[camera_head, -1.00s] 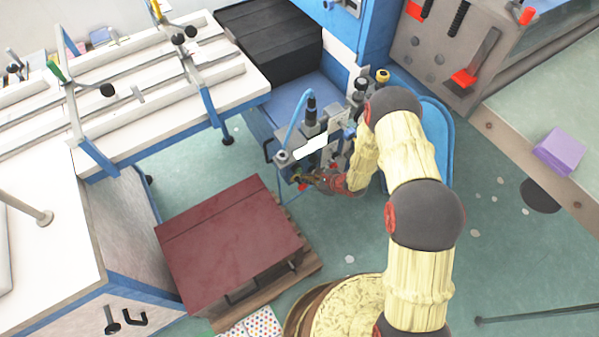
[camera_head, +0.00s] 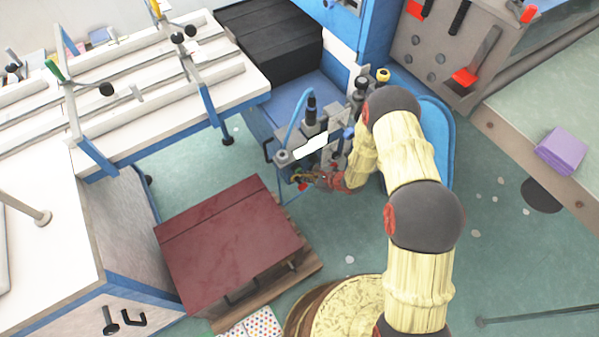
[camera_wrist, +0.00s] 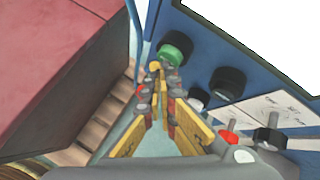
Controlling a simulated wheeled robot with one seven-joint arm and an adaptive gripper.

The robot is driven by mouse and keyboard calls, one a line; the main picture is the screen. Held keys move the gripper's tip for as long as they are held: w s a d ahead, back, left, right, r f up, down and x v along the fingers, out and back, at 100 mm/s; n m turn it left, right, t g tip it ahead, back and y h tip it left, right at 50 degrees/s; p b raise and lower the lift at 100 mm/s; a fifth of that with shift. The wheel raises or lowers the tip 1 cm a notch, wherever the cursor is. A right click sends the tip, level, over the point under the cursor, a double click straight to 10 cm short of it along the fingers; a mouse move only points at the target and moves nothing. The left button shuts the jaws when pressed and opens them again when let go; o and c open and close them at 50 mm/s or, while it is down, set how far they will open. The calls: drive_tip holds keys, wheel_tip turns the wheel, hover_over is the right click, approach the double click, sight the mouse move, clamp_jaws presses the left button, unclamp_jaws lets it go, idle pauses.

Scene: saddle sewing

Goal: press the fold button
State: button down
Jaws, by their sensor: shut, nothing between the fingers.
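My gripper (camera_wrist: 155,72) is shut and empty, its yellow and grey fingers drawn together in the wrist view. It also shows in the camera_head view (camera_head: 299,178), low at the front of the blue sewing machine (camera_head: 291,99). In the wrist view, a blue-edged control panel lies just right of the fingers. It bears a green button (camera_wrist: 177,45), a black knob (camera_wrist: 228,82), a red toggle (camera_wrist: 229,136) and another black knob (camera_wrist: 270,138). The fingertips appear close to the green button; I cannot tell whether they touch it. Which control is the fold button is not readable.
A dark red box (camera_head: 228,240) stands on a wooden pallet left of my arm; its side (camera_wrist: 50,70) is near in the wrist view. A white worktable with clamps (camera_head: 130,95) is at the upper left. A purple block (camera_head: 562,150) lies at the right. Green floor is open between.

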drive_tip(key=shift+w+a, duration=0.25)
drive_tip(key=shift+w, duration=0.1)
idle(0.6)
drive_tip(key=shift+s+d, duration=0.55)
drive_tip(key=shift+s, duration=0.25)
drive_tip(key=s+d, duration=0.2)
drive_tip(key=s, duration=0.2)
drive_tip(key=shift+s+d, duration=0.1)
drive_tip(key=shift+d, duration=0.3)
idle(0.9)
